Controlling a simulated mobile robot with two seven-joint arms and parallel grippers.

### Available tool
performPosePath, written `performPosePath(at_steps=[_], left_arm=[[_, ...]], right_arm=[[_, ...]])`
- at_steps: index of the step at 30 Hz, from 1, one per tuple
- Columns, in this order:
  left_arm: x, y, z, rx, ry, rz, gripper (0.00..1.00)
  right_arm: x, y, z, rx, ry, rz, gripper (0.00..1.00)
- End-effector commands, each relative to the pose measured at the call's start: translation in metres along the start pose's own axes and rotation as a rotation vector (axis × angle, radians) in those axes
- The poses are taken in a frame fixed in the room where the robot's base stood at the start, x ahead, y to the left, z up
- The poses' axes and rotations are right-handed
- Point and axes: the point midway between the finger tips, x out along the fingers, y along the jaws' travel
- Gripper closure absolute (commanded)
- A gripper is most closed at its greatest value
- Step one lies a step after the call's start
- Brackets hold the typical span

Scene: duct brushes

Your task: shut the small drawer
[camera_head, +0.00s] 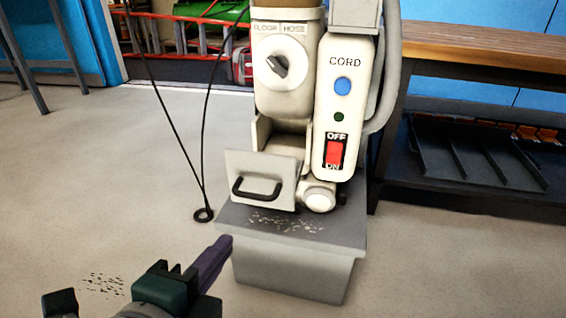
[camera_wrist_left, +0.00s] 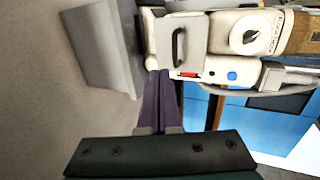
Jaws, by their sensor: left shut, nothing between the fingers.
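The small drawer (camera_head: 262,179) has a light grey front with a black bar handle (camera_head: 257,188). It sits low on the white upright machine (camera_head: 287,88), and its front stands out from the body at an angle, with a gap behind its top edge. It also shows in the left wrist view (camera_wrist_left: 191,40). My left gripper (camera_head: 225,243) is shut and empty, its purple fingers pointing up toward the machine from the lower left. It is below and left of the drawer, apart from it in the head view. My right gripper is not in view.
The machine stands on a grey box (camera_head: 293,267) with specks on its top. A black looped cord (camera_head: 203,214) hangs left of it. A wooden workbench (camera_head: 480,50) with a dark shelf stands at the right. Floor at the left is mostly clear.

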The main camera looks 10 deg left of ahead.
Motion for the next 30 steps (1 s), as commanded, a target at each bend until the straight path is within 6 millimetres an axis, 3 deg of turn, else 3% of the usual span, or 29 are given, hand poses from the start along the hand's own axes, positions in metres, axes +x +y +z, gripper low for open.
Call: performPosePath(at_steps=[1, 6, 12, 30], left_arm=[[0.015, 0.004, 0.000, 0.003, 0.001, -0.005, 1.00], [0.051, 0.004, 0.001, 0.003, -0.001, -0.004, 1.00], [0.076, -0.013, 0.001, 0.002, 0.000, -0.003, 1.00], [0.088, -0.022, 0.001, 0.000, -0.001, 0.001, 1.00]], right_arm=[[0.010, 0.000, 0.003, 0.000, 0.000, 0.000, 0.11], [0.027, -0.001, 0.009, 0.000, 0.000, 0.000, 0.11], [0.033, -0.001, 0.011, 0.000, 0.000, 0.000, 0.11], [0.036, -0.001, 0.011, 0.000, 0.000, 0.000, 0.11]])
